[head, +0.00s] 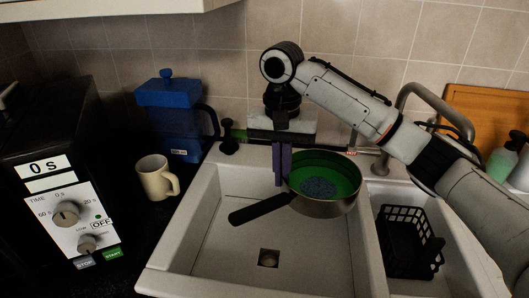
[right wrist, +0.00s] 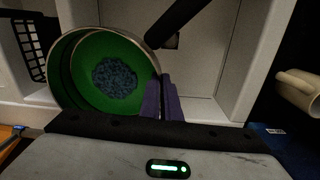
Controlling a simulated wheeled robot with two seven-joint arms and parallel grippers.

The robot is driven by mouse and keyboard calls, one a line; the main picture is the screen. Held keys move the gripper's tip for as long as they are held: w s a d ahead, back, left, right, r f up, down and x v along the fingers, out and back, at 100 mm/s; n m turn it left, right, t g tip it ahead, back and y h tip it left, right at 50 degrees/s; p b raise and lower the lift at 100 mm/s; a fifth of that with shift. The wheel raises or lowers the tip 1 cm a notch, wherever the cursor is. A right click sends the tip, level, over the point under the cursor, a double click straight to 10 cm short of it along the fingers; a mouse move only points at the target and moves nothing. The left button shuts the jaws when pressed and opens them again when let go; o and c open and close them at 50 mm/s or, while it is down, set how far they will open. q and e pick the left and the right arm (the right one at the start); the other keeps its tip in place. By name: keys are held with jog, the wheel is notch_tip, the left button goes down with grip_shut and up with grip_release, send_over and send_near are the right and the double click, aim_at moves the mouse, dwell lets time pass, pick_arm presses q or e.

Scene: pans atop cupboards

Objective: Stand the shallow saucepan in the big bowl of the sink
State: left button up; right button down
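The shallow saucepan (head: 327,203) has a metal outside, a green inside and a black handle pointing to the lower left. It is upright over the big bowl of the sink (head: 225,240), near its back right corner and the divider; I cannot tell whether it touches the bowl. My right gripper (head: 282,180) has purple fingers closed on the saucepan's left rim. In the right wrist view the saucepan (right wrist: 72,85) shows with its rim between the fingers (right wrist: 162,98). A blue speckled round patch lies on its bottom. My left gripper is not in view.
A black basket (head: 405,243) stands in the small bowl at right, and the tap (head: 440,92) rises behind. A cream mug (head: 155,178), a blue jug (head: 172,115) and a black microwave (head: 60,180) stand at left. The big bowl's front is clear around the drain (head: 268,258).

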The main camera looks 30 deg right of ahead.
jog(key=shift+w+r, duration=0.1)
jog(key=shift+w, duration=0.05)
jog(key=shift+s+r, duration=0.1)
jog(key=shift+s, duration=0.25)
notch_tip(320, 180, down, 20)
jog(key=shift+w+r, duration=0.1)
dwell(0.8)
jog(key=shift+f, duration=0.6)
dwell(0.3)
jog(key=c, duration=2.4)
grip_release()
jog(key=shift+c, duration=0.2)
jog(key=o, duration=0.5)
jog(key=r, duration=2)
jog(key=shift+w+a+r, duration=0.1)
jog(key=shift+a+r, duration=0.05)
jog(key=shift+a, duration=0.05)
